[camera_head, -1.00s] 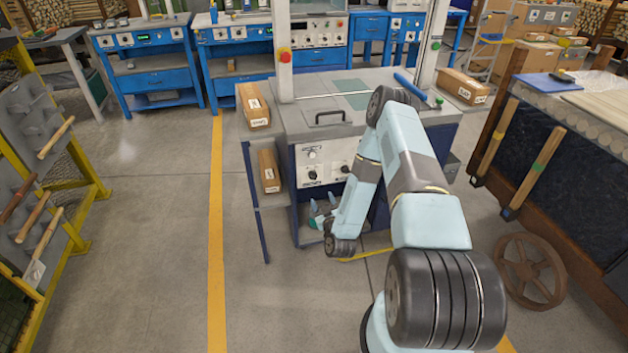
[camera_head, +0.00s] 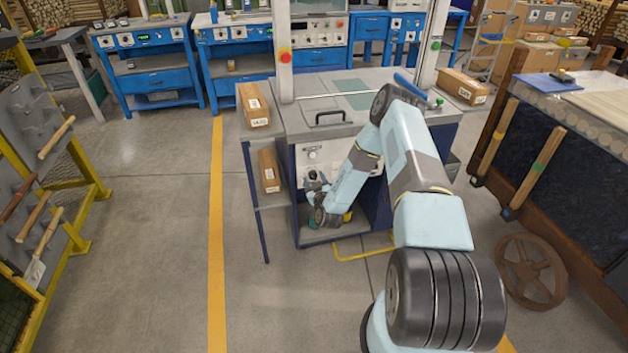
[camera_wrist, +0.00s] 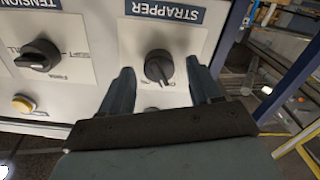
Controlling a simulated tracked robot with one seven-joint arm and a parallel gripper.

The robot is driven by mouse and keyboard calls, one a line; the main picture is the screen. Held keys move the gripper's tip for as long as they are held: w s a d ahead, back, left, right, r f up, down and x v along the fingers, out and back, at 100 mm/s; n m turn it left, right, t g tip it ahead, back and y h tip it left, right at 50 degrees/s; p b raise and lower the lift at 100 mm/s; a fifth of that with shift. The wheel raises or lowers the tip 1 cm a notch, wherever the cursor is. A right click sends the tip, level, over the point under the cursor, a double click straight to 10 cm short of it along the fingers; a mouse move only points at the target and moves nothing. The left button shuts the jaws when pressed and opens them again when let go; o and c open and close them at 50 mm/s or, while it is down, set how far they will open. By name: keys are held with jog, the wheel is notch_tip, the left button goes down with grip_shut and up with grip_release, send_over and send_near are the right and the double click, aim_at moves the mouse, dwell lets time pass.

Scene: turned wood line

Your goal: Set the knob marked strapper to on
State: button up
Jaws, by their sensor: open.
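The black strapper knob (camera_wrist: 158,66) sits on a pale plate below a dark label reading STRAPPER in the wrist view. The small markings under it are too unclear to read, so I cannot tell its setting. My gripper (camera_wrist: 160,68) is open, with one finger on each side of the knob in the picture; I cannot tell whether they touch it. In the head view my gripper (camera_head: 315,181) is at the front panel (camera_head: 311,154) of the grey-topped machine, and it hides the knob there.
A tension knob (camera_wrist: 38,55) and a yellowish button (camera_wrist: 23,103) are on the same panel to the left. Boxes (camera_head: 268,171) stand on a side shelf left of the machine.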

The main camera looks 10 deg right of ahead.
jog(key=shift+w, duration=0.35)
jog(key=c, duration=1)
jog(key=shift+c, duration=0.2)
jog(key=shift+m, duration=0.3)
jog(key=m, duration=0.5)
jog(key=shift+d, duration=0.1)
jog(key=m, duration=0.6)
jog(key=shift+d+f, duration=0.1)
jog(key=shift+d, duration=0.05)
jog(key=shift+m, duration=0.3)
